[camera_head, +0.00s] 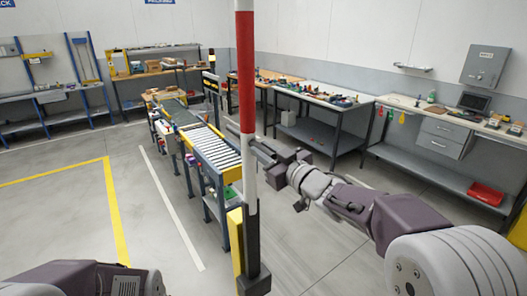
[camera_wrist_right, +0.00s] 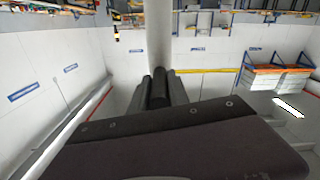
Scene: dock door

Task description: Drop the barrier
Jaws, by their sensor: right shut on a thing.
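The barrier's red and white pole (camera_head: 246,75) stands upright in the middle of the head view and runs out of the top edge. Its lower end meets a dark bracket beside a yellow post (camera_head: 236,240). My right gripper (camera_head: 250,143) reaches in from the right and is shut on the white part of the pole, below the red band. In the right wrist view the pale pole (camera_wrist_right: 159,38) rises at the dark fingers (camera_wrist_right: 158,90). My left gripper is out of view; only part of my left arm shows at the bottom left.
A roller conveyor (camera_head: 214,150) stands just behind and left of the pole. Workbenches with small parts (camera_head: 318,95) line the back and right walls; one holds a red bin (camera_head: 486,193) on its lower shelf. The floor with yellow lines at left is clear.

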